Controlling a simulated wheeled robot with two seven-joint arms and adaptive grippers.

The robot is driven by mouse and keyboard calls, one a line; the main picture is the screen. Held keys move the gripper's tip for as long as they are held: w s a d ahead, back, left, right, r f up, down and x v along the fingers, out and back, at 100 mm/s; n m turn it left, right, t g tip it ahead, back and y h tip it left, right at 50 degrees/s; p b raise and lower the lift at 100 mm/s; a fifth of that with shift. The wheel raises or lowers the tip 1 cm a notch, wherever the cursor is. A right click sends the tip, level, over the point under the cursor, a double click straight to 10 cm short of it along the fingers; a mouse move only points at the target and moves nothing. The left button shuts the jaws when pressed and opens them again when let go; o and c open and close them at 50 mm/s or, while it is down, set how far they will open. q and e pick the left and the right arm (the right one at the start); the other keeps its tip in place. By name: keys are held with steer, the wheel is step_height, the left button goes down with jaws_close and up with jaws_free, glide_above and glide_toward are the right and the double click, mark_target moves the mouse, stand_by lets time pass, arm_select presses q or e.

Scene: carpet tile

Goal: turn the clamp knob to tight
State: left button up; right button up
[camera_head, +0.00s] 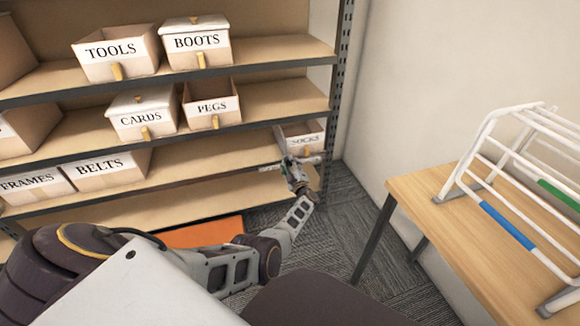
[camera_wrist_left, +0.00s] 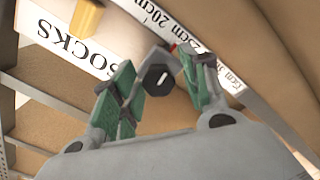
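The clamp knob (camera_wrist_left: 160,80) is a dark, faceted knob with a short white line on its face, seen in the left wrist view. It sits on a grey clamp body at a printed scale strip (camera_wrist_left: 205,48) along the shelf edge. My left gripper (camera_wrist_left: 160,66) has its two green-padded fingers apart, one on each side of the knob, with gaps showing. In the head view my left gripper (camera_head: 299,166) is at the right end of the shelf, below the SOCKS box; the knob is too small to make out there. My right gripper is not in view.
The SOCKS box (camera_head: 301,135) stands just above my left gripper. Other labelled boxes, such as BELTS (camera_head: 105,168) and PEGS (camera_head: 211,104), fill the shelves to the left. A wooden table (camera_head: 440,225) with a white rack (camera_head: 520,170) stands at the right.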

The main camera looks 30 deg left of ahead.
arm_select(q)
steer(key=shift+n, duration=0.4)
